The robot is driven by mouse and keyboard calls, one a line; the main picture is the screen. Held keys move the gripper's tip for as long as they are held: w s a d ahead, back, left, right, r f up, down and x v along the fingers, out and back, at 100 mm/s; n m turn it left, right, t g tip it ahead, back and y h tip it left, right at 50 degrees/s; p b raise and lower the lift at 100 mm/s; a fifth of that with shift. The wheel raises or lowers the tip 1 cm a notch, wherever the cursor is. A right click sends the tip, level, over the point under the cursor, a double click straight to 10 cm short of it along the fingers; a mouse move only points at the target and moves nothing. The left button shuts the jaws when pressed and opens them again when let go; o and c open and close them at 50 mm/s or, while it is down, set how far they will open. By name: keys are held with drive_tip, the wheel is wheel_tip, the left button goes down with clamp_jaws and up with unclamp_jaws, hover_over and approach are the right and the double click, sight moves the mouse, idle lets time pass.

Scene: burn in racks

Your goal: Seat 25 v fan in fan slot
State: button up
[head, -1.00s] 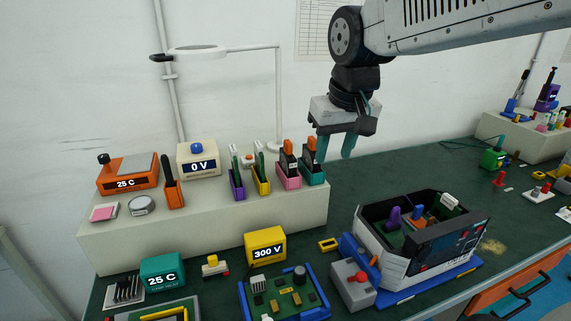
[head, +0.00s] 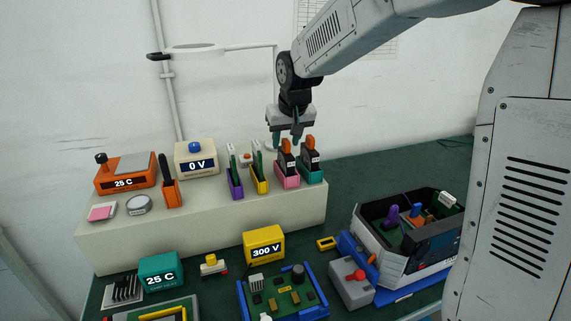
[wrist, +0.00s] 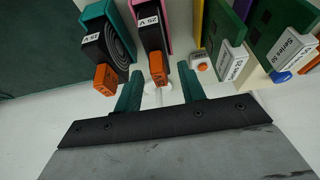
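A black fan with an orange grip (head: 286,160) stands in a pink holder (head: 288,182) on the raised shelf. Its label seems to read 25 V in the wrist view (wrist: 152,28). A like fan (head: 310,158) stands in the teal holder (head: 313,178) to its right; its label seems to read 15 V. My gripper (head: 287,139) is open and empty, pointing down close above the pink-holder fan. In the wrist view its fingers (wrist: 160,88) straddle the line of that fan's orange grip. The open chassis (head: 377,247) stands at right on the bench; I cannot make out a fan slot.
Purple (head: 236,188) and yellow (head: 261,185) card holders stand left of the fans on the shelf (head: 200,215). A yellow 300 V block (head: 264,245), a blue board tray (head: 243,305) and a grey red-button box (head: 352,287) sit in front. My arm's body hides the bench's right side.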

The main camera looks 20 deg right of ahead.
drive_tip(key=shift+w+f, duration=0.25)
drive_tip(key=shift+f, duration=0.35)
clamp_jaws()
drive_tip(key=shift+r, duration=0.1)
